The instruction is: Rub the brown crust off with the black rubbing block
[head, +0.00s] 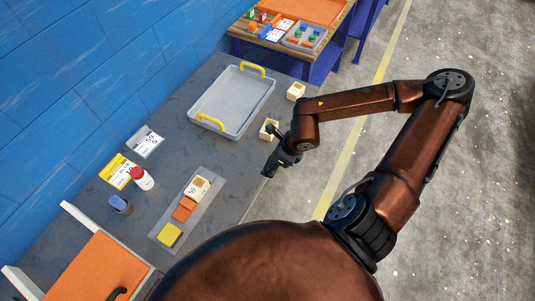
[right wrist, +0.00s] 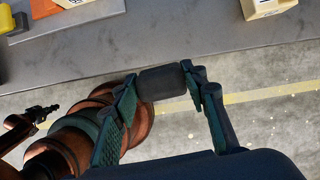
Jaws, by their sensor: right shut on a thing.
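My right gripper (head: 279,163) hangs near the table's right edge in the head view. In the right wrist view my right gripper (right wrist: 159,90) is shut on the black rubbing block (right wrist: 162,83), held between its fingertips with floor behind it. A cream mould (head: 198,187) with dark marks and a brownish patch sits at the far end of a grey strip (head: 162,218). Whether that patch is the crust is too small to tell. Other cream moulds stand by the table edge, one close to my gripper (head: 268,129) and one farther back (head: 296,91). My left gripper does not show.
On the strip lie an orange block (head: 183,208) and a yellow block (head: 169,235). A grey tray (head: 232,103) with yellow handles is behind. A red-capped bottle (head: 142,179), a blue-grey object (head: 120,204) and cards (head: 118,172) stand left. An orange-topped box (head: 95,270) is near.

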